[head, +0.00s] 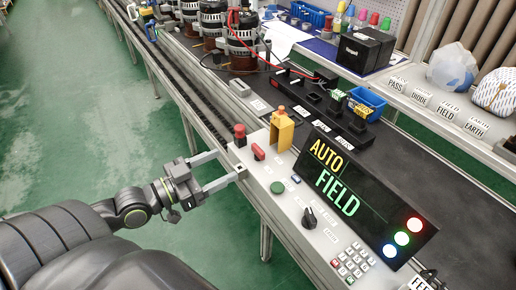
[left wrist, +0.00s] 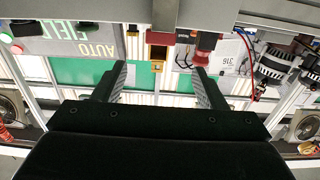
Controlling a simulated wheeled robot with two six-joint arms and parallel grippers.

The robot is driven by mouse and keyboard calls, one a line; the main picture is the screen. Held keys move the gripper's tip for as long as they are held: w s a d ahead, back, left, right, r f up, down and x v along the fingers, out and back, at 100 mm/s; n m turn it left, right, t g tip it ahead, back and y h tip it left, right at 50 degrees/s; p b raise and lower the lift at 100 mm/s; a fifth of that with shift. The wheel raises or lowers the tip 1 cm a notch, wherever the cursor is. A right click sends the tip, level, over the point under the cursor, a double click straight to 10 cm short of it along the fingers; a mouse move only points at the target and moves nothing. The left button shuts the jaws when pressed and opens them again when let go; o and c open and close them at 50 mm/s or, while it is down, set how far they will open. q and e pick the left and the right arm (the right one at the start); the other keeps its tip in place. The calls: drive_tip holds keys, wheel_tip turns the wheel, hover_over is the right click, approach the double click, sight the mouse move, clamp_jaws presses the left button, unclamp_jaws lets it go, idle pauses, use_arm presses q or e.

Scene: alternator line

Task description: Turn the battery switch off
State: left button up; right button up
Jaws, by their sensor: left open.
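My left gripper (head: 228,164) is open and empty at the near left edge of the grey control panel (head: 284,194). Its two fingers point toward the panel, and they also show spread apart in the left wrist view (left wrist: 160,72). A red handle (head: 258,152) stands on the panel just beyond the fingertips. A red knob (head: 239,135) on a dark red base stands at the panel's left corner; it also shows in the left wrist view (left wrist: 205,42). No readable label shows which one is the battery switch. My right gripper is not in view.
A green button (head: 277,187), a black rotary knob (head: 309,218) and a keypad (head: 350,262) are nearer. A lit display (head: 345,190) reads AUTO FIELD. Alternators (head: 240,45) stand on the line at the back.

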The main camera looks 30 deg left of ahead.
sight(256, 149)
use_arm(q)
drive_tip(key=x, duration=1)
drive_tip(key=shift+w, duration=0.1)
drive_tip(key=shift+w+d, duration=0.25)
drive_tip(key=shift+w, duration=0.2)
